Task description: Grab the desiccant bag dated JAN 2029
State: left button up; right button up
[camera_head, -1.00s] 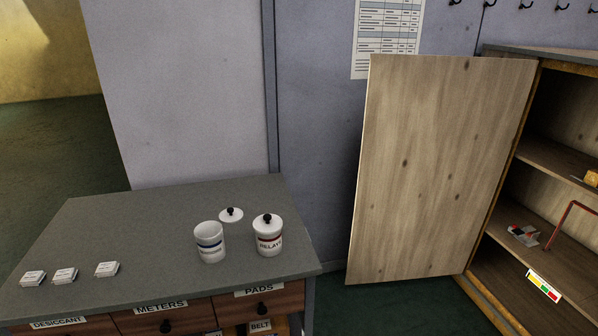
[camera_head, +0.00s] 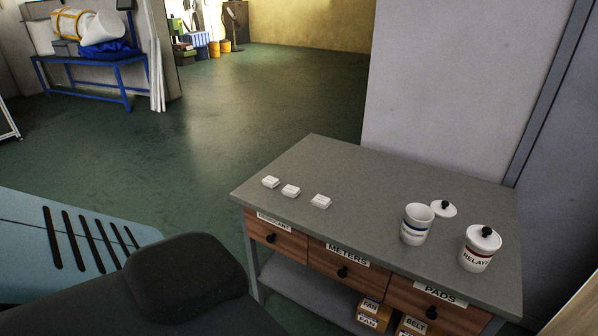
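Three small white bags lie in a loose row on the left part of the grey bench top (camera_head: 330,168): a left bag (camera_head: 271,182), a middle bag (camera_head: 291,190) and a right bag (camera_head: 321,201). Their printing is too small to read, so I cannot tell which one is dated JAN 2029. The drawer (camera_head: 272,234) below them is labelled DESICCANT and is shut. Neither gripper is in view.
An open white jar (camera_head: 415,226), its loose lid (camera_head: 444,208) and a lidded RELAYS jar (camera_head: 479,250) stand at the bench's right. METERS (camera_head: 343,270) and PADS (camera_head: 431,309) drawers are shut. A blue table (camera_head: 95,72) stands far left. Green floor (camera_head: 215,125) between is open.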

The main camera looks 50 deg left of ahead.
aim_at(270, 182)
jog(key=i+j+u, duration=0.3)
jog(key=j, duration=0.35)
jog(key=i+j+u, duration=0.35)
jog(key=j, duration=0.25)
jog(key=i+j+u, duration=0.3)
jog(key=i+j, duration=0.15)
